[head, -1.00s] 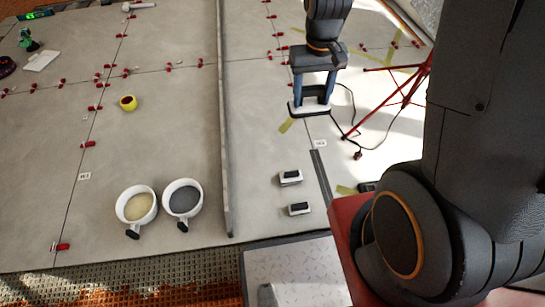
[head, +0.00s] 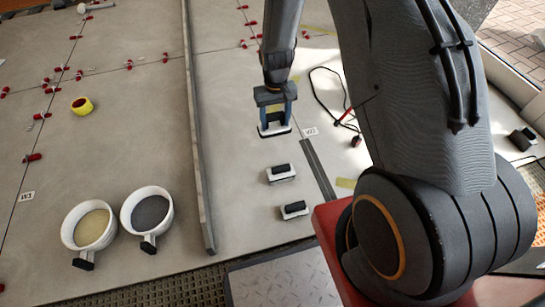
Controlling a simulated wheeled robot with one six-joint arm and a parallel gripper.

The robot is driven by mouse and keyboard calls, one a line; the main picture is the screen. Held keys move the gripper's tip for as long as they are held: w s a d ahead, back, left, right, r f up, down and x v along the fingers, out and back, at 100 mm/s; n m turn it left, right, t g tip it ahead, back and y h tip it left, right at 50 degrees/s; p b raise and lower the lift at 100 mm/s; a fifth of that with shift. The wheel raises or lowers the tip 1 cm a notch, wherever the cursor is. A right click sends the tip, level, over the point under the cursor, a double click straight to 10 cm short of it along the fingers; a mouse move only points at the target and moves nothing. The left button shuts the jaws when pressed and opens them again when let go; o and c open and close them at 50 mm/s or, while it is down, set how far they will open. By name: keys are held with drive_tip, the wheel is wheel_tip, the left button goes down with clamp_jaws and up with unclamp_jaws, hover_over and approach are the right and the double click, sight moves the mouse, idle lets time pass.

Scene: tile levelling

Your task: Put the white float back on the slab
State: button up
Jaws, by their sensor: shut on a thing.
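My gripper (head: 276,112) is shut on a white float (head: 265,133), with a blue finger at each end of its grip. The float is level, its white plate facing down. It is over or on the grey slab (head: 240,185), right of the long straightedge; I cannot tell whether it touches. Two similar white blocks with black tops, one nearer me (head: 283,178) and one nearest (head: 294,214), rest on the slab in a rough row below the held float.
The long grey straightedge (head: 196,150) runs along the slab. Two white buckets, one with beige contents (head: 70,240) and one with grey (head: 128,215), stand left. A yellow roll (head: 82,106) and red clips lie farther left. A black cable (head: 325,95) lies right of my gripper.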

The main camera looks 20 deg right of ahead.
sight(274, 124)
drive_tip(key=f, duration=0.2)
drive_tip(key=w+f+b, duration=0.1)
drive_tip(key=f, duration=0.1)
drive_tip(key=shift+w+f+b, duration=0.15)
drive_tip(key=shift+f+b, duration=0.15)
wheel_tip(274, 124, down, 10)
drive_tip(key=b, duration=0.5)
drive_tip(key=shift+r, duration=0.1)
drive_tip(key=o, duration=1.3)
